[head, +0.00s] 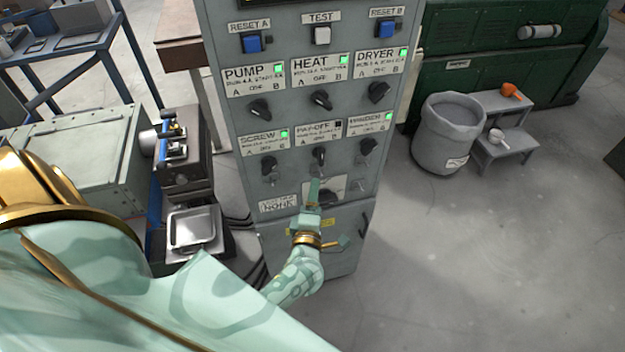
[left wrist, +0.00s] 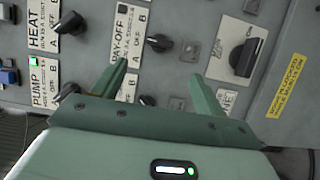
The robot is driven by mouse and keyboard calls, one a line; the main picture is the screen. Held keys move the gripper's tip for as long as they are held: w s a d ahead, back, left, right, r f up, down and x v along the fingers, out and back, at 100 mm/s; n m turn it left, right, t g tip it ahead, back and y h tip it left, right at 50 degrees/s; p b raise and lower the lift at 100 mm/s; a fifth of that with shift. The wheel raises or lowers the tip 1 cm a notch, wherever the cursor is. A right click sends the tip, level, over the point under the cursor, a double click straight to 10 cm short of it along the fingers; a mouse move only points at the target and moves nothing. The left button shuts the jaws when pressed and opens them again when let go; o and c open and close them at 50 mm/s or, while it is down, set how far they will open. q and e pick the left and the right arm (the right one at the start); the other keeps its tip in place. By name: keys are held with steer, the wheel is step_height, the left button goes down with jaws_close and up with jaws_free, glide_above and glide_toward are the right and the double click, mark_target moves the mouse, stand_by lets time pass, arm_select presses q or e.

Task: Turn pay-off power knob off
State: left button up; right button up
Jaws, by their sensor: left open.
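The pay-off knob (head: 319,155) is a black knob in the middle of the lower knob row on the grey control cabinet. Its lamp is dark, and the knob looks roughly upright; its exact setting is hard to tell. In the left wrist view, the pay-off knob (left wrist: 158,43) shows beside its sideways PAY-OFF label (left wrist: 122,32). My left gripper (head: 314,186) is open and empty, just below the knob in the head view. In the left wrist view its fingers (left wrist: 157,70) are spread, with the knob beyond the gap, apart from both tips. My right gripper is not in view.
The screw knob (head: 269,163) and another knob (head: 367,147) flank it, with lit green lamps. Pump (head: 260,109), heat (head: 321,100) and dryer knobs (head: 379,93) sit above. A large rotary switch (left wrist: 244,56) is close to the right finger.

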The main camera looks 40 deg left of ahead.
arm_select(q)
steer(key=shift+v, duration=1.6)
